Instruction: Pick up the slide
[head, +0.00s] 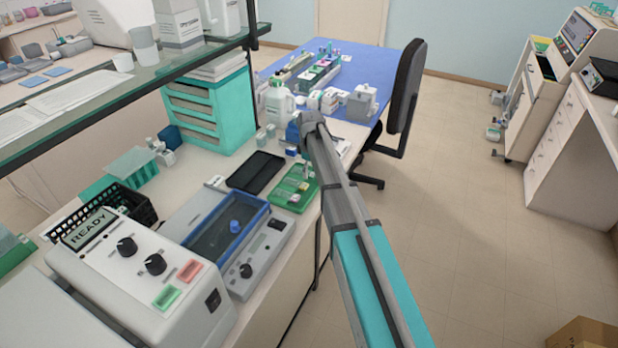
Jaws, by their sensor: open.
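My arm reaches forward over the bench, and its wrist is above a green tray (283,202). My gripper (306,172) is small in the head view, points down over the back part of this tray, and is open. Small pale pieces (295,198) lie in the tray; I cannot tell which of them, if any, is the slide. The gap between the fingertips and the tray is too small to judge.
A black tray (255,172) lies left of the green tray. A water bath (215,228) and a heater box marked READY (140,270) stand nearer. A white jug (278,104) and teal drawers (207,112) stand behind. A dark chair (408,85) is to the right.

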